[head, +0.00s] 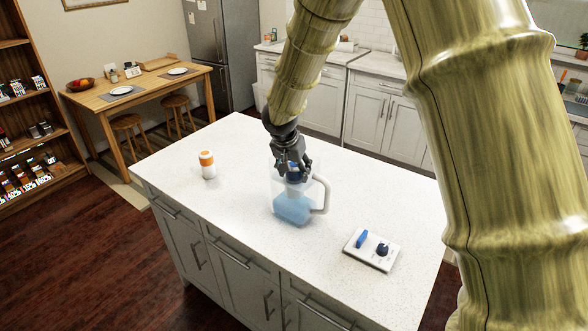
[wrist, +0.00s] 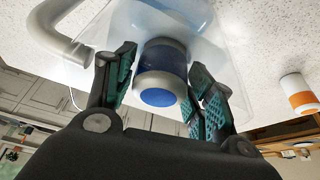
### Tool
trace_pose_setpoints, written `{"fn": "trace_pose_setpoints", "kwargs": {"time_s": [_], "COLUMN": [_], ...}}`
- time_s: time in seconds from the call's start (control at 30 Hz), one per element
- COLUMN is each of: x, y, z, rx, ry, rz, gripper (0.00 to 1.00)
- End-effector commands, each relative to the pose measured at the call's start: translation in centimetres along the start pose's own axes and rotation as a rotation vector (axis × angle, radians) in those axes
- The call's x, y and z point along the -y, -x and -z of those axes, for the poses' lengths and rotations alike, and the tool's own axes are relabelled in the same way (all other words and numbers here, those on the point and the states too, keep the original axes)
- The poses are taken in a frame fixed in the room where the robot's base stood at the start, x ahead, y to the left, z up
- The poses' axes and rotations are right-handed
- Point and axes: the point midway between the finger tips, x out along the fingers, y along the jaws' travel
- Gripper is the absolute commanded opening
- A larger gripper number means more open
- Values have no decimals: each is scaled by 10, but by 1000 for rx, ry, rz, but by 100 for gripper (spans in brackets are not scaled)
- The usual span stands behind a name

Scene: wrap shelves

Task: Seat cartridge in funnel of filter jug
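The filter jug (head: 293,208) stands upright on the island counter, clear-walled with blue in its lower part and a pale handle on its right. It also shows in the wrist view (wrist: 215,50). The cartridge (wrist: 158,88), a pale cylinder with a blue end, is at the jug's top. My gripper (head: 292,166) points down over the jug mouth. In the wrist view its fingers (wrist: 163,58) stand either side of the cartridge, with narrow gaps visible, so it looks open. My fingers and the jug wall hide how deep the cartridge sits in the funnel.
A white bottle with an orange band and cap (head: 207,164) stands left of the jug. A white tray (head: 360,261) with a blue piece and a dark knob lies to the right, near the counter's front. The counter (head: 240,190) between them is clear.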

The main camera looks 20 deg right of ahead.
Motion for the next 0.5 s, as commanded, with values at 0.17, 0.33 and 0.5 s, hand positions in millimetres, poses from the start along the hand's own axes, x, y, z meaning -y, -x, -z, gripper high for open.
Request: {"fn": "trace_pose_setpoints", "kwargs": {"time_s": [0.17,0.33,0.5], "x": [0,1,0], "y": [2,15,42], "z": [1,2,2], "rx": [-1,1,0], "ry": [0,-3,-3], "rz": [0,4,4], "gripper": [54,54,54]}}
